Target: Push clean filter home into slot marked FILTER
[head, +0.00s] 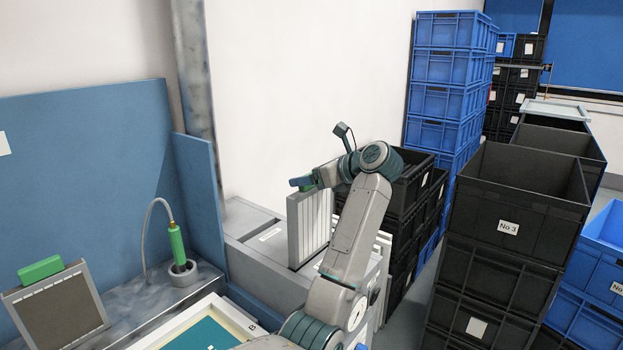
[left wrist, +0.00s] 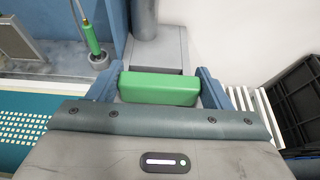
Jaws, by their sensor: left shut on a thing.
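The clean filter (head: 308,226) is a pale pleated panel with a green handle. My left gripper (head: 306,182) is shut on the green handle from above; the handle (left wrist: 158,88) shows between both fingers in the left wrist view. My right gripper is not in view.
A dark filter with a green handle (head: 52,306) leans at the left. A green tool (head: 177,243) with a hose stands in a grey cup. A framed teal screen (head: 205,335) lies in front. Black crates (head: 522,205) and blue crates (head: 443,88) stand right.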

